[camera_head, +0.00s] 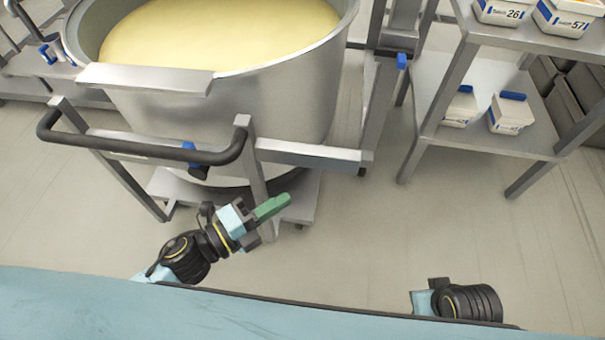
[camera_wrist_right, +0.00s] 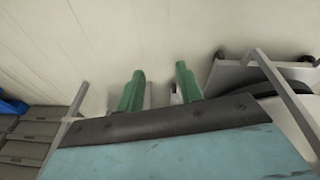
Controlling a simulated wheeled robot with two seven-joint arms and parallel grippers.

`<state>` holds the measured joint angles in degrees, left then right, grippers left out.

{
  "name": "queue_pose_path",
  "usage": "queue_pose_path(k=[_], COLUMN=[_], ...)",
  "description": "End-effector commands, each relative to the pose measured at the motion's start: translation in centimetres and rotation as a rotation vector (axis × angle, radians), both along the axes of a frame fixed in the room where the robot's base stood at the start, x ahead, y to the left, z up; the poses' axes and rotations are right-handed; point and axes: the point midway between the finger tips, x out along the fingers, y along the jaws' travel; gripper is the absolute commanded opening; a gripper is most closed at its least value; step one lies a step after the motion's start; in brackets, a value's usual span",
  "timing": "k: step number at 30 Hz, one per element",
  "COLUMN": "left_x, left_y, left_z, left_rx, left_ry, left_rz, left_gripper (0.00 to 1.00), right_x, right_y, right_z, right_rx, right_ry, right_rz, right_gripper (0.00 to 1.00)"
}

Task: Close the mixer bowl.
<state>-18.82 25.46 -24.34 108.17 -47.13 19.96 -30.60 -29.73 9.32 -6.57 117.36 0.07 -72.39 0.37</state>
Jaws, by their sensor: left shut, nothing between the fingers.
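The mixer bowl (camera_head: 262,112) is a large steel drum at the upper left of the head view. Its top is uncovered there and shows pale yellow dough (camera_head: 165,35). A black push handle (camera_head: 150,157) runs across the steel frame in front of it. My left gripper (camera_head: 272,208) has its green fingers together and empty, just below and right of the handle's right end, in front of the frame's base. My right arm is low at the right in the head view, its fingers hidden there. In the right wrist view my right gripper (camera_wrist_right: 159,90) has its green fingers apart, with nothing seen between them.
A steel shelf rack (camera_head: 487,135) with white labelled tubs stands at the upper right. A blue knob (camera_head: 190,147) sits behind the handle, and another blue part (camera_head: 402,61) is on the upright right of the bowl. The floor (camera_head: 400,235) between bowl and rack is clear.

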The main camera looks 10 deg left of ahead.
Motion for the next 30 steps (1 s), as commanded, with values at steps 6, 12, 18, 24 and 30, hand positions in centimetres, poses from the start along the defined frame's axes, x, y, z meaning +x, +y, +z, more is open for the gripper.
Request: queue_pose_path(k=[6, 12, 18, 24, 30], left_x=[3.2, 6.0, 7.3, 7.5, 7.5], left_y=[-3.4, -3.8, -3.8, -3.8, -3.8], left_z=[0.0, -0.1, -0.1, -0.1, -0.1], left_rx=[-0.002, 0.001, -0.001, -0.001, -0.001], left_ry=[-0.002, -0.001, 0.001, 0.003, 0.003], left_rz=[0.000, 0.001, 0.001, 0.002, 0.002], left_gripper=[0.00, 0.00, 0.00, 0.00, 0.00], right_x=[0.1, 0.1, 0.0, 0.0, 0.0], right_y=[0.4, 0.9, 1.1, 1.1, 1.1], right_z=[0.9, 2.1, 2.8, 2.9, 2.9], right_rx=[0.007, 0.016, 0.020, 0.020, 0.021], right_ry=[-0.007, -0.016, -0.018, -0.018, -0.019], right_rz=[0.000, 0.000, 0.000, 0.000, 0.000], right_gripper=[0.36, 0.36, 0.36, 0.36, 0.36])
